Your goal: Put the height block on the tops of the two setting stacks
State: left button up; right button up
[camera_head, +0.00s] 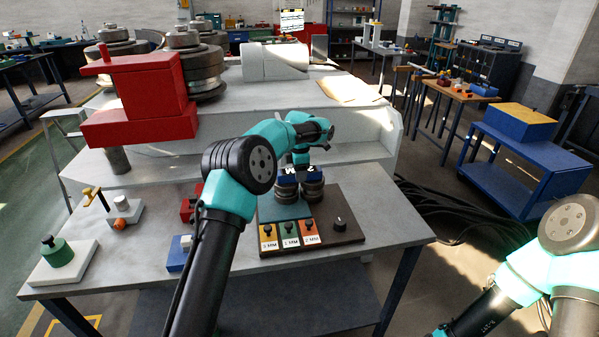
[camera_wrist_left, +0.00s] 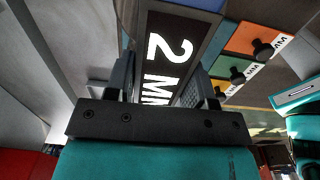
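The height block (camera_wrist_left: 172,50) has a dark face with white "2 MM" lettering; it lies between my left gripper's fingers (camera_wrist_left: 163,85), which close on its sides. In the head view the block (camera_head: 297,169) shows just below my left gripper (camera_head: 301,158), over the two round setting stacks. The left stack (camera_head: 287,191) and right stack (camera_head: 313,188) stand side by side at the back of a brown board. I cannot tell whether the block touches their tops. My right gripper is out of view; only part of that arm shows at the lower right.
The brown board (camera_head: 345,222) also carries yellow, green and orange labelled blocks (camera_head: 290,235) with black knobs. A red machine part (camera_head: 145,95) overhangs the table's left rear. A green knobbed piece (camera_head: 57,252) sits front left. The table's front right (camera_head: 395,215) is clear.

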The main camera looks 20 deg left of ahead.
pick_arm(q)
jog(key=o, duration=0.4)
jog(key=shift+c, duration=0.2)
notch_tip(320, 180, up, 12)
jog(key=shift+r, duration=0.15)
dwell(0.3)
